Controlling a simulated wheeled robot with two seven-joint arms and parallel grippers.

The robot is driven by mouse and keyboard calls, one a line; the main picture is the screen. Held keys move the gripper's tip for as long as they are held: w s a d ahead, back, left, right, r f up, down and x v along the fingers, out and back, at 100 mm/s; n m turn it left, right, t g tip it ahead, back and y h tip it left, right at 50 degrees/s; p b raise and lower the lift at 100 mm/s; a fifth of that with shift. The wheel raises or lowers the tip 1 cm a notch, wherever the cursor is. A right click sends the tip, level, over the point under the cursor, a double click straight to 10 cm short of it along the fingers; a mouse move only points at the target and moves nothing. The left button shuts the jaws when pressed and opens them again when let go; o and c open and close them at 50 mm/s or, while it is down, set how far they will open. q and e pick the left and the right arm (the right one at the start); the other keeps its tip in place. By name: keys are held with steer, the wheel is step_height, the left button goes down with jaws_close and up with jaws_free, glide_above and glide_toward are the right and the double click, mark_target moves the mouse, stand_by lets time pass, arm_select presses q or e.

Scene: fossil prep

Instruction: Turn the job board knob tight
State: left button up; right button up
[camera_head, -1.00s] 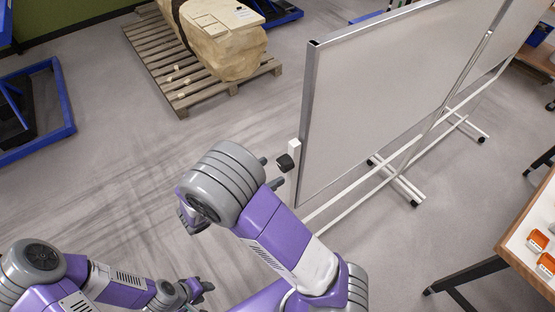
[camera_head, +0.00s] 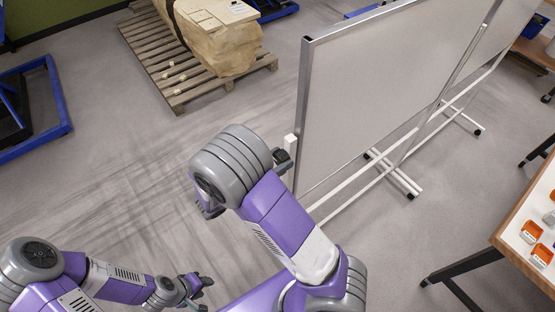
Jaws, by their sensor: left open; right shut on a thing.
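The job board (camera_head: 390,85) is a large pale panel in a grey metal frame, standing upright on wheeled feet. A white block (camera_head: 290,143) sits on its near left edge. The dark knob (camera_head: 283,158) is beside this block, mostly covered by my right gripper. My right gripper (camera_head: 279,159) is at the board's left edge, shut on the knob; my own wrist hides part of it. My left gripper (camera_head: 198,286) is open and empty, low over the floor at the bottom of the view, well away from the board.
A wooden pallet (camera_head: 165,75) bears a large tan fossil block (camera_head: 218,45) at the back. A blue metal frame (camera_head: 62,100) stands at the left.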

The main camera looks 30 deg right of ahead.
steer(key=shift+m+b, duration=0.55)
steer(key=shift+m, duration=1.65)
steer(key=shift+c, duration=0.3)
steer(key=o, duration=1.1)
steer(key=shift+c, duration=0.2)
steer(key=a, duration=0.7)
steer(key=shift+s+a+b, duration=0.3)
steer(key=shift+s+b, duration=0.05)
steer(key=shift+b, duration=0.1)
